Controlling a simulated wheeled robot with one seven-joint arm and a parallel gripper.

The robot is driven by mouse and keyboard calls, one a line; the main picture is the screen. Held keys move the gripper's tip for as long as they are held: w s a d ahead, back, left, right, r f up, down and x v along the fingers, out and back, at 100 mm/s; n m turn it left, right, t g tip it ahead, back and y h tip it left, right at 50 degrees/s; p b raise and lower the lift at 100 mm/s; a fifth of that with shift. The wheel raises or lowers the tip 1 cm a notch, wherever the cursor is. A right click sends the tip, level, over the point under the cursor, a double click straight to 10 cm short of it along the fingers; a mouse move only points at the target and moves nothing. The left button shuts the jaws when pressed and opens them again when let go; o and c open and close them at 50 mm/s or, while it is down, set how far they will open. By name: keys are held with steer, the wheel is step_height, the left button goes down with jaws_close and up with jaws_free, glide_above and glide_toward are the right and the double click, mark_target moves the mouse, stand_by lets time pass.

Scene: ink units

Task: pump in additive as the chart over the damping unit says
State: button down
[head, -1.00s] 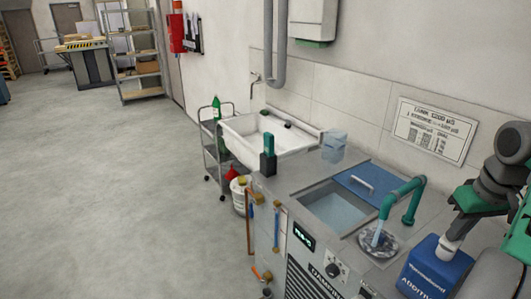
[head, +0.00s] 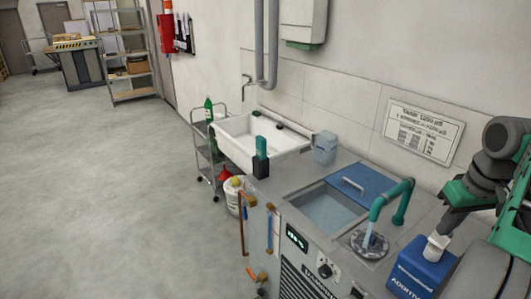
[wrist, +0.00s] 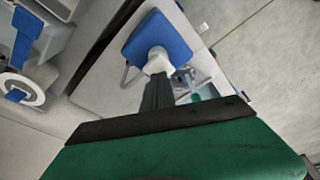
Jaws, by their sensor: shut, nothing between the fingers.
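The additive container (head: 420,270) is a blue jug at the lower right of the head view, with a white pump head (head: 437,247) on top. It also shows in the wrist view (wrist: 150,38). My gripper (wrist: 158,76) is shut and empty, its tips at the white pump head (wrist: 158,61); whether they touch, I cannot tell. The unit has a water tank (head: 330,208), a lit green display (head: 297,238) and a knob (head: 325,271).
A green pipe (head: 400,190) arches over a round drain-like opening and pours water. A blue lid (head: 357,185) covers part of the tank. A white sink (head: 258,137), a small cart (head: 207,150) and a bucket (head: 232,190) stand further left. The floor at left is clear.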

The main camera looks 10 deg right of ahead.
step_height(320, 180, up, 6)
steer(key=p, duration=0.6)
steer(key=w+a+f+t, duration=0.1)
steer(key=w+a+f, duration=0.15)
steer(key=a, duration=0.95)
steer(key=w+a+f, duration=0.1)
steer(key=a+f, duration=0.2)
steer(key=a, duration=1)
steer(key=s+a+f, duration=0.5)
steer(key=a+f, duration=0.1)
steer(key=shift+f+n+t, duration=0.3)
steer(key=shift+n, duration=0.1)
